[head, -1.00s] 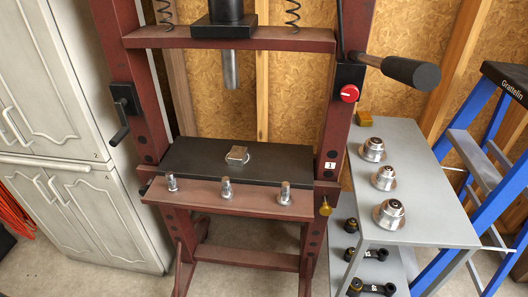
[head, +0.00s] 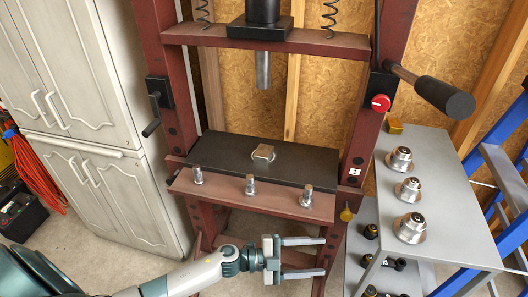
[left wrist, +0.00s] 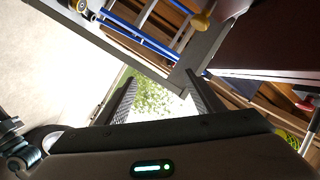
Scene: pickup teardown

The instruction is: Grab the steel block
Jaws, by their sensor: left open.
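My right gripper is not in view.
The red press frame (head: 361,140) surrounds the plate, with several steel pins (head: 250,185) along its front beam. A black-handled lever (head: 443,93) sticks out at right. A grey table (head: 440,235) holds three metal parts (head: 411,227). White cabinets (head: 95,110) stand left.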

